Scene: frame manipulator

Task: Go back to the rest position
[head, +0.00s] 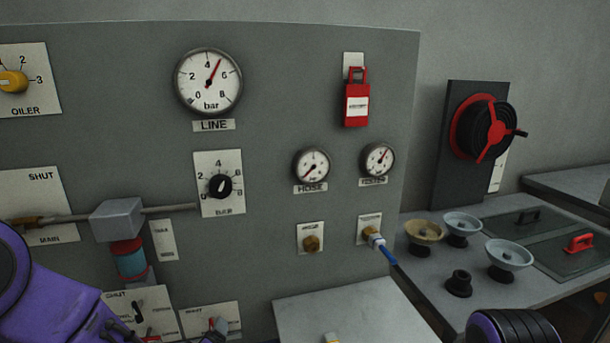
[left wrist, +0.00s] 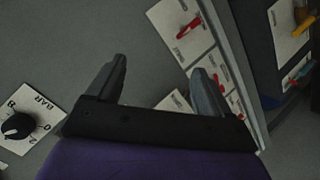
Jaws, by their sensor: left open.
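My left gripper (left wrist: 160,80) is open in the left wrist view, its two dark fingers apart with nothing between them. A grey panel with a BAR knob (left wrist: 18,126) and red-handled switches shows around it. In the head view my purple left arm (head: 50,295) comes in at the lower left, in front of the panel's lower part. A purple and black ribbed part of my right arm (head: 512,327) shows at the bottom right edge. My right gripper is not in view.

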